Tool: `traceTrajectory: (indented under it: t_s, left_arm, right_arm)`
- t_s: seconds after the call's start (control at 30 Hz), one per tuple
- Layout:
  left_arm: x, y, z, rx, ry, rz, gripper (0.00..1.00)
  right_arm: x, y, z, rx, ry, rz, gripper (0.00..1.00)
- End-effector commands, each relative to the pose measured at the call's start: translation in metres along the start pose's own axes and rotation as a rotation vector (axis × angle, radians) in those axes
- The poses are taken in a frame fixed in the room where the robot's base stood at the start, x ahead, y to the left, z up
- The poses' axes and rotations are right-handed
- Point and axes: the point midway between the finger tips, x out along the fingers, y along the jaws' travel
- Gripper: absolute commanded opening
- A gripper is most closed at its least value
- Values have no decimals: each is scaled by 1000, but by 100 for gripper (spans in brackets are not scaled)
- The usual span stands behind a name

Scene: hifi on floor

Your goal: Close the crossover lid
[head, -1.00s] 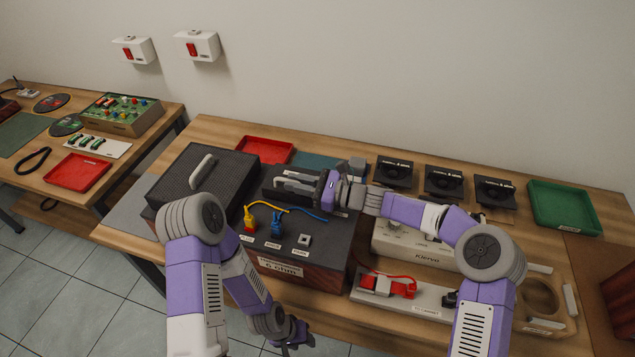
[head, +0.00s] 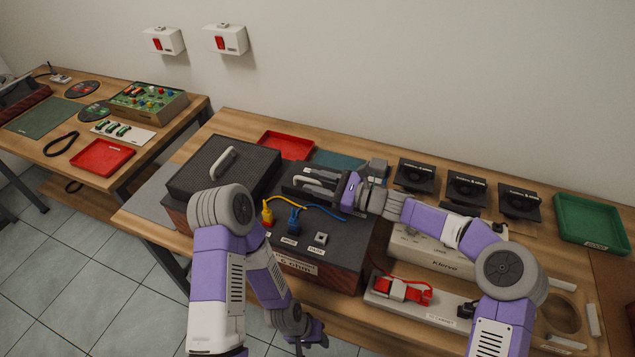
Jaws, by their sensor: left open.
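A wide dark speaker box labelled "6 ohm" (head: 318,262) lies on the bench. A dark recessed part with a pale handle (head: 314,182) is at its back, and I take this for the crossover lid. My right gripper (head: 338,192) is at the right end of that part, pointing left; whether its fingers touch or hold the handle is not clear. A yellow plug (head: 267,214) and a blue plug (head: 293,221) with wires stand in front. My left gripper (head: 308,335) is open and empty, low in front of the bench edge.
A black mesh panel with a handle (head: 218,172) covers the box's left part. Behind are a red tray (head: 287,145) and several black fan-like units (head: 415,176). A "Klervo" device (head: 440,250) and a strip with a red clamp (head: 403,291) stand right. A green tray (head: 590,220) is far right.

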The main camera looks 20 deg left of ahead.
Motion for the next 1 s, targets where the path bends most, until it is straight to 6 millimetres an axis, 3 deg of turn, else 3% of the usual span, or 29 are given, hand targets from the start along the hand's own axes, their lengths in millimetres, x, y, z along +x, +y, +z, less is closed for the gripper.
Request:
traceTrajectory:
  t_s: [0.27,0.7,1.0]
  left_arm:
    - [-4,1,0,0,0,0,44]
    - [-24,9,1,0,0,0,44]
    - [-26,10,1,0,0,0,44]
  right_arm:
    - [1,-2,13,-1,-2,3,38]
    - [0,-18,89,-3,-1,2,38]
    - [0,-21,98,0,0,1,38]
